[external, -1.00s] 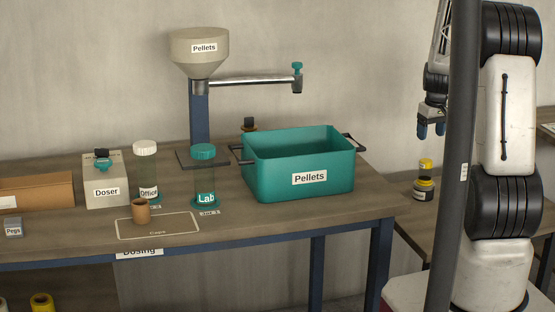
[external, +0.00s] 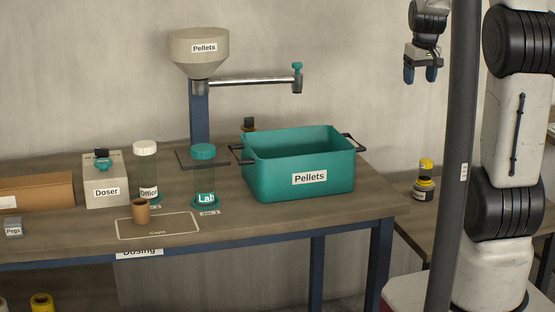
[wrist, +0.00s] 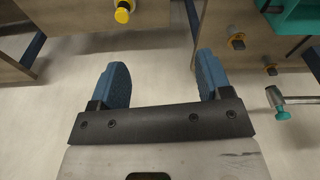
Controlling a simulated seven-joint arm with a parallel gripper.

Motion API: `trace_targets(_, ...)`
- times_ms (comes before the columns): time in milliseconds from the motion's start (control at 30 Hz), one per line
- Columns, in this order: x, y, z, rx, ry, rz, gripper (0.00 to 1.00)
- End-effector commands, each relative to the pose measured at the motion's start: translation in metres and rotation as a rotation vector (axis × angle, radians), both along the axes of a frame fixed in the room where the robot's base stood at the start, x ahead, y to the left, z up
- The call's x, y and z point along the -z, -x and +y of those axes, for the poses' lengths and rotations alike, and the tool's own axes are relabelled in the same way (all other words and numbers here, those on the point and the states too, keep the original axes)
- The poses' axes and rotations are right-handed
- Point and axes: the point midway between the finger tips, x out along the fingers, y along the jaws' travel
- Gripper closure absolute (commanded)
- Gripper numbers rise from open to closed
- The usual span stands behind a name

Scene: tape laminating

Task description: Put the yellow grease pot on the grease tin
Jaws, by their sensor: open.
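The small yellow grease pot (external: 425,166) stands upright on top of the grease tin (external: 424,189), a dark tin with a pale label, on the side table at the right. In the wrist view the yellow pot (wrist: 122,14) shows at the top edge; the tin is hard to make out below it. My gripper (external: 421,76) hangs in the air well above the pot and tin, clear of both. In the wrist view its blue fingers (wrist: 160,75) are spread with nothing between them.
A dark vertical post (external: 457,150) stands close to the right of the pot and tin. The main bench carries a teal pellets bin (external: 270,175), a dispenser with a hopper (external: 200,50), jars and a brown cup (external: 140,212). Air around my gripper is free.

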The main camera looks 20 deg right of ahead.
Motion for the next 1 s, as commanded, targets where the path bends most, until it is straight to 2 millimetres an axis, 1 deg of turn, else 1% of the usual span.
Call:
trace_targets(33,-0.013,0.011,0.007,0.003,0.002,-0.007,0.28)
trace_targets(200,-0.044,0.049,0.029,0.019,0.001,-0.015,0.28)
trace_targets(367,-0.069,0.087,0.048,0.037,0.000,-0.024,0.28)
trace_targets(500,-0.087,0.122,0.062,0.051,0.001,-0.032,0.28)
trace_targets(700,-0.108,0.173,0.081,0.074,0.000,-0.042,0.28)
trace_targets(833,-0.117,0.207,0.092,0.088,-0.001,-0.051,0.28)
trace_targets(1000,-0.125,0.252,0.103,0.108,-0.002,-0.060,0.28)
